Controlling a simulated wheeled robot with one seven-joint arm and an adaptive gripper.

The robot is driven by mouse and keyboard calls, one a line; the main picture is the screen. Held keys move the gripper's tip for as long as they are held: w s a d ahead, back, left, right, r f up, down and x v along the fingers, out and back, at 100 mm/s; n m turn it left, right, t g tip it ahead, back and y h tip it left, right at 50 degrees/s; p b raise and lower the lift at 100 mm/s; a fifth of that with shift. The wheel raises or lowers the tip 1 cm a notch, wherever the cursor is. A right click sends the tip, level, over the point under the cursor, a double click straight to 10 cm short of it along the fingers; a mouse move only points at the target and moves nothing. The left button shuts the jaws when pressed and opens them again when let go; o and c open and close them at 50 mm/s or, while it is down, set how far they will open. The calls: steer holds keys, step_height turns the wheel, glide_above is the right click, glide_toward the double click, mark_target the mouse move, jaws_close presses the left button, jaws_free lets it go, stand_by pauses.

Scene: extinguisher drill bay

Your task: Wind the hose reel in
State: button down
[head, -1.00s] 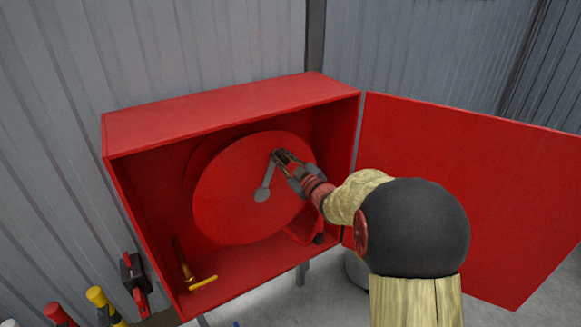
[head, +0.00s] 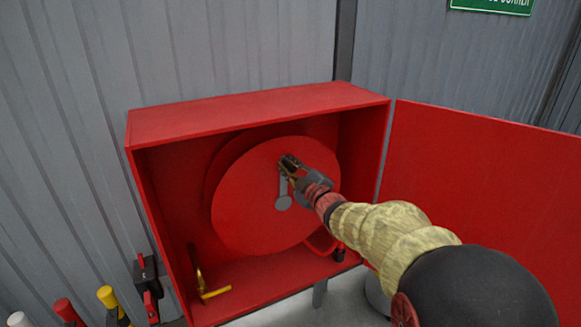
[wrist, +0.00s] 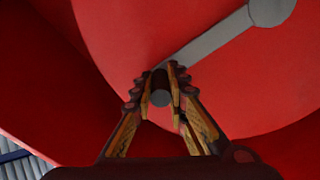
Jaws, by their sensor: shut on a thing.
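The red hose reel (head: 245,205) is a round disc inside an open red cabinet (head: 260,103). A grey crank arm (head: 284,187) runs from the grey hub (head: 283,203) almost straight up on the disc. My gripper (head: 290,166) is shut on the crank's grip at its upper end. In the wrist view, my gripper (wrist: 161,82) has its fingers on both sides of the dark round grip (wrist: 160,97), and the crank arm (wrist: 210,48) runs up-right to the hub (wrist: 270,10). A short red hose piece (head: 320,248) with a dark end shows at the reel's lower right.
The cabinet door (head: 485,185) stands open on the right, beside my arm. A brass valve with a yellow handle (head: 216,293) sits at the cabinet's lower left. Tools with red and yellow tops (head: 107,296) stand at the lower left. A green sign (head: 492,5) hangs above.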

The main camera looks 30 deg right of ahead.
steer(key=c, duration=1.8)
jaws_free()
steer(key=shift+f, duration=0.1)
steer(key=shift+o, duration=0.4)
